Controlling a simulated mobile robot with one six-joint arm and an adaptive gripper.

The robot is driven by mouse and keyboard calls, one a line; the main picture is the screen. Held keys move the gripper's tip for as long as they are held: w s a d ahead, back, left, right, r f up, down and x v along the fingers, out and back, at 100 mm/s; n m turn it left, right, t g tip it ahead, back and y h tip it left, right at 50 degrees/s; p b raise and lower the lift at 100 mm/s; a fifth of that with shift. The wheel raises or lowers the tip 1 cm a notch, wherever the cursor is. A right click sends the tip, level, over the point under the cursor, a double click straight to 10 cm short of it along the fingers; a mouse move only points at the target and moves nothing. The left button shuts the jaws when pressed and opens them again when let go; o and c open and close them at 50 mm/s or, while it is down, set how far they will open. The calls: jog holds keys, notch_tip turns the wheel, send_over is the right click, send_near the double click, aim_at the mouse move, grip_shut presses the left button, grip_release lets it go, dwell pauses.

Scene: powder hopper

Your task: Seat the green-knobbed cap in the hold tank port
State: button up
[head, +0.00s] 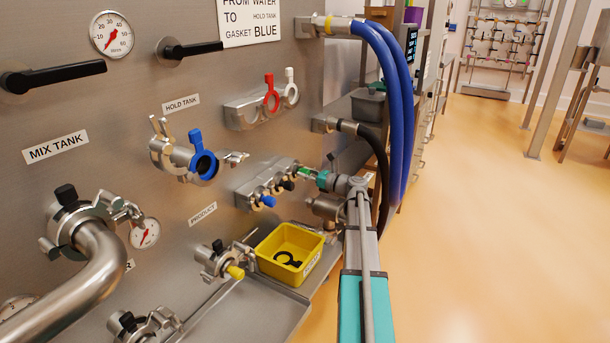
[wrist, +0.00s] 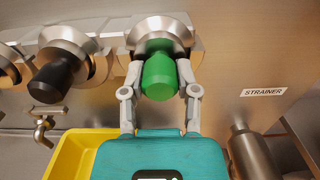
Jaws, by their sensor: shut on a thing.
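The green-knobbed cap (wrist: 160,78) sits at the right end of a steel rack (head: 243,190) on the panel, its metal part against the rack's socket. My gripper (wrist: 161,82) is shut on the green knob, one finger on each side. In the head view my gripper (head: 322,181) reaches the rack from the right and partly hides the cap (head: 304,172). The hold tank port (head: 166,155) is up and left, under the HOLD TANK label. A blue gasket ring (head: 204,164) is at its mouth, with clamp parts standing open around it.
Black-knobbed (wrist: 57,76) and blue-knobbed (head: 267,201) caps sit left of the green one. A yellow bin (head: 280,240) with a black ring inside lies below. Blue hoses (head: 391,100) and a black hose (head: 377,155) hang near my arm. Floor at right is clear.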

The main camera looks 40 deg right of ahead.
grip_shut()
jog(key=shift+w+a+r+p, duration=0.1)
jog(key=shift+w+r+p, duration=0.05)
jog(key=shift+r+p, duration=2.45)
jog(key=v, duration=0.9)
